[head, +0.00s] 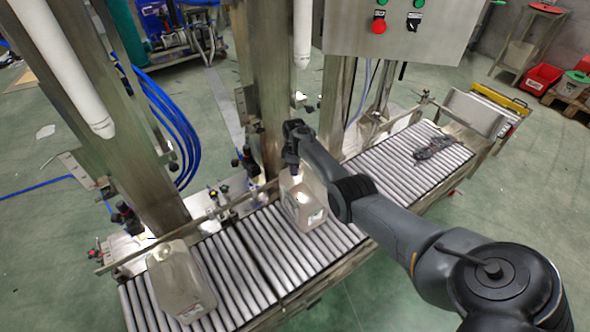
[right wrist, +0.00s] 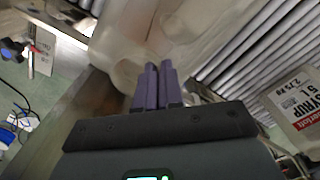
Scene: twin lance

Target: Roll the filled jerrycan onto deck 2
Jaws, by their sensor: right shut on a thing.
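A translucent beige jerrycan (head: 303,207) stands on the middle rollers, below the right-hand white lance tube. My right gripper (head: 291,166) reaches its top from above. In the right wrist view the purple fingers (right wrist: 158,72) are close together, shut at the pale jerrycan (right wrist: 190,35); the exact grip on its handle is partly hidden. A second jerrycan (head: 180,283) stands on the left rollers. A jerrycan with a white and red SYRUP 5 L label (right wrist: 300,108) shows at the right of the wrist view. Deck numbers are not readable. My left gripper is out of view.
The roller conveyor (head: 375,160) runs on to the right, where a dark tangled item (head: 435,148) lies. A guide rail (head: 150,255) and steel columns (head: 262,90) border its back. A second white lance tube (head: 75,75) hangs at left. A control box (head: 400,25) stands behind.

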